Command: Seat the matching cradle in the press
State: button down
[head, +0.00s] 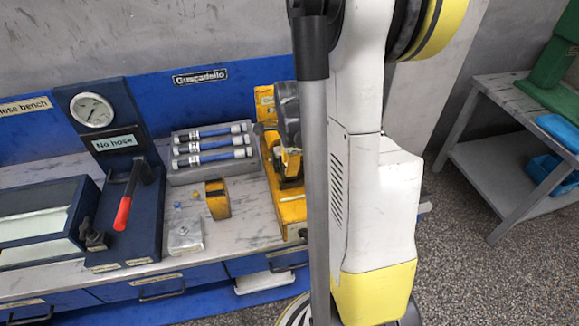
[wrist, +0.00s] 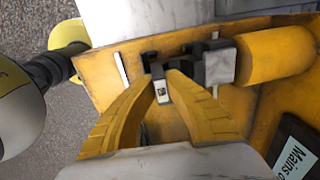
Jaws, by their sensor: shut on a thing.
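The yellow press (head: 289,207) stands on the bench, partly hidden behind my arm. In the wrist view its yellow body (wrist: 262,98) fills much of the picture, with a yellow cylinder (wrist: 275,54) at right and a grey block (wrist: 217,66) against the cylinder's end. My gripper (wrist: 162,77) has its two yellow fingers closed on a small cradle (wrist: 161,93), which shows a pale face with a dark mark. The cradle is over the press's bed, just left of the grey block. I cannot tell whether it touches the press.
A rack (head: 212,154) of several blue hoses stands left of the press. A small yellow block (head: 217,199) and a grey plate (head: 186,236) lie on the bench. A red-handled lever fixture (head: 128,200) is farther left. A sign (wrist: 297,150) is at the wrist view's lower right.

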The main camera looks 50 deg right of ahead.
jog(key=shift+f+b, duration=1)
jog(key=shift+f, duration=0.15)
jog(key=c, duration=1.5)
grip_release()
jog(key=r, duration=1.2)
jog(key=shift+s+a, duration=0.25)
jog(key=shift+s, duration=0.15)
jog(key=shift+a, duration=0.1)
jog(key=s+a+r+n+t, duration=0.1)
jog(key=a+n+t, duration=0.1)
jog(key=a+n, duration=0.6)
jog(key=s+a+r+n+t+b, duration=0.1)
jog(key=s+a+n+t, duration=0.1)
jog(key=a+n, duration=0.6)
jog(key=s+a+r+n+t, duration=0.1)
jog(key=a+n+t, duration=0.1)
jog(key=a+n, duration=0.6)
jog(key=shift+s+a+r+t+b, duration=0.1)
jog(key=shift+s+a+t+b, duration=0.25)
jog(key=shift+a, duration=0.1)
